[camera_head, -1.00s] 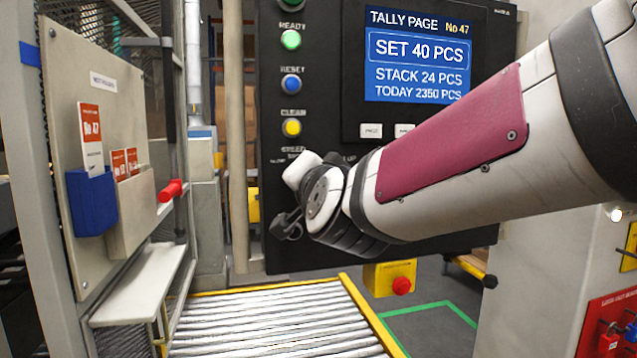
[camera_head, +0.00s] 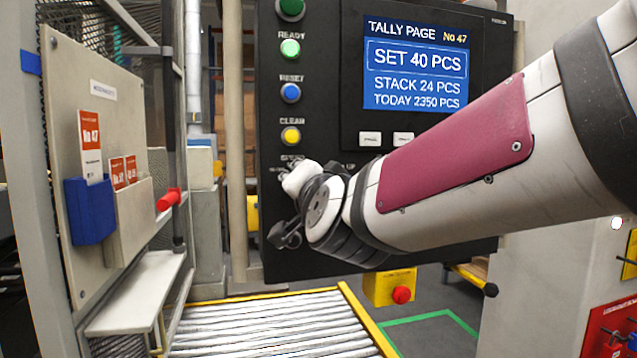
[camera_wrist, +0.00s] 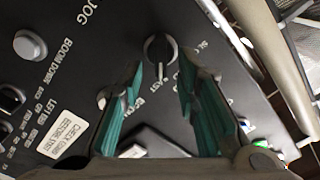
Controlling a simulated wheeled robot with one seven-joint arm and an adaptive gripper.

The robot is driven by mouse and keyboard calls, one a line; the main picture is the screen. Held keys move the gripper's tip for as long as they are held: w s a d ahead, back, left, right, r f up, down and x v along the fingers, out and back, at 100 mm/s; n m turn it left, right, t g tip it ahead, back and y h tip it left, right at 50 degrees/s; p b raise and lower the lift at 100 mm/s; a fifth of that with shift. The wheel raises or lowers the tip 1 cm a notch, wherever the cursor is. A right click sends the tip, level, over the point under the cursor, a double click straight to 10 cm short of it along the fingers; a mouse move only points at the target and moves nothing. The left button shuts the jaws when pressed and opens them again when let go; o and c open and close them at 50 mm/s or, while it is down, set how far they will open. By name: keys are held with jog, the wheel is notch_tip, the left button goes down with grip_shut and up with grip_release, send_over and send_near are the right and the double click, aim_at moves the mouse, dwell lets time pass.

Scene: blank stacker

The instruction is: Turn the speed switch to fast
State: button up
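The speed switch (camera_wrist: 160,47) is a round black knob with a raised grip on the dark control panel (camera_wrist: 85,60). A partly legible label ending in "AST" stands beside it in the wrist view. My gripper (camera_wrist: 161,70) is open, its two teal-lined fingers pointing at the panel on either side of the knob's near edge. I see no clear contact, and the knob's exact setting is hard to read. In the head view, my wrist hides the switch and most of the gripper below the yellow button (camera_head: 291,136).
A tally screen (camera_head: 415,65) and blue (camera_head: 290,92) and green (camera_head: 290,49) buttons are on the panel. A yellow box with a red button (camera_head: 401,295) hangs below. A roller conveyor (camera_head: 270,325) lies beneath, with a card board (camera_head: 115,170) at left.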

jog(key=v, duration=1.2)
jog(key=s+d+f+n+g+h, duration=0.1)
jog(key=s+d+f+n+g, duration=0.1)
jog(key=s+d+f+g, duration=0.35)
jog(key=s+d+f+n+g, duration=0.2)
jog(key=f+n, duration=0.1)
jog(key=f, duration=0.5)
jog(key=s+d+f+g+h, duration=0.2)
jog(key=s+d+f+g, duration=0.3)
jog(key=s, duration=0.4)
jog(key=s+d+f+g+h, duration=0.25)
jog(key=s+d+f, duration=0.25)
jog(key=s+d, duration=0.3)
notch_tip(320, 180, up, 16)
jog(key=s+n+t+p, duration=0.1)
jog(key=p, duration=1.4)
jog(key=shift+s+r+t, duration=0.15)
jog(key=shift+s+t, duration=0.25)
